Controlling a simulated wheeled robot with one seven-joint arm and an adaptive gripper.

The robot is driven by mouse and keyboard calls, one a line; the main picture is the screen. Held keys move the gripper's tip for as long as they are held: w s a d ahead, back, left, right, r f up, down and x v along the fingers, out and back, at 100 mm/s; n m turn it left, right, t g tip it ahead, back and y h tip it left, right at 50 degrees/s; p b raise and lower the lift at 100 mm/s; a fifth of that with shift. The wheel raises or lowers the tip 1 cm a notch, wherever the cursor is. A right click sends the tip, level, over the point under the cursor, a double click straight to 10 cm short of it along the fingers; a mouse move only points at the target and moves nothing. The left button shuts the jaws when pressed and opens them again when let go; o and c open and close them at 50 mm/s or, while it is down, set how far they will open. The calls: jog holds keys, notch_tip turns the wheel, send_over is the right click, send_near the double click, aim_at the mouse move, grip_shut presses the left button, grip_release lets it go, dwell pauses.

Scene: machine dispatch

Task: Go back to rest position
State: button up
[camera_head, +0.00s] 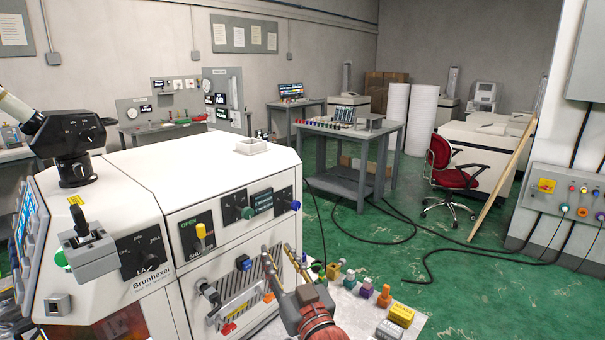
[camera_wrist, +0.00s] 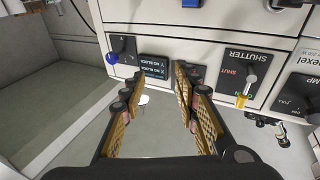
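My gripper (camera_head: 281,254) is raised in front of the white Brunhexel machine (camera_head: 222,192), near its lower right front panel. Its two fingers stand apart with nothing between them. In the wrist view my gripper (camera_wrist: 168,78) also shows open, with its gold ridged pads facing each other. Beyond the fingertips is the machine's front, with the shutter switch (camera_wrist: 247,84) and its yellow lever at the right and a blue-tipped knob (camera_wrist: 112,58) at the left. I cannot tell whether a fingertip touches the panel.
A white surface (camera_head: 345,322) beside my arm holds several coloured knobs and a yellow block (camera_head: 401,314). A grey table (camera_head: 353,138), a red chair (camera_head: 451,175) and black cables (camera_head: 400,236) lie farther off. The green floor (camera_head: 350,262) is partly open.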

jog(key=s+d+f+m+g+h+p, duration=0.1)
jog(key=s+d+g+h, duration=0.25)
jog(key=d, duration=0.35)
jog(key=s+d+f+m+g+h+p, duration=0.1)
jog(key=s+d+f+m+g+h, duration=0.2)
jog(key=d, duration=0.5)
jog(key=s+d+f+g, duration=0.1)
jog(key=s+d+g, duration=0.1)
jog(key=s, duration=0.5)
jog(key=s+d+f+g+h+p, duration=0.1)
jog(key=s+d+g, duration=0.1)
jog(key=s+d, duration=0.2)
jog(key=s+d+f+m+g+h, duration=0.1)
jog(key=s+d+g, duration=0.1)
jog(key=s, duration=0.9)
jog(key=shift+d+f+p, duration=0.35)
jog(key=shift+d, duration=0.35)
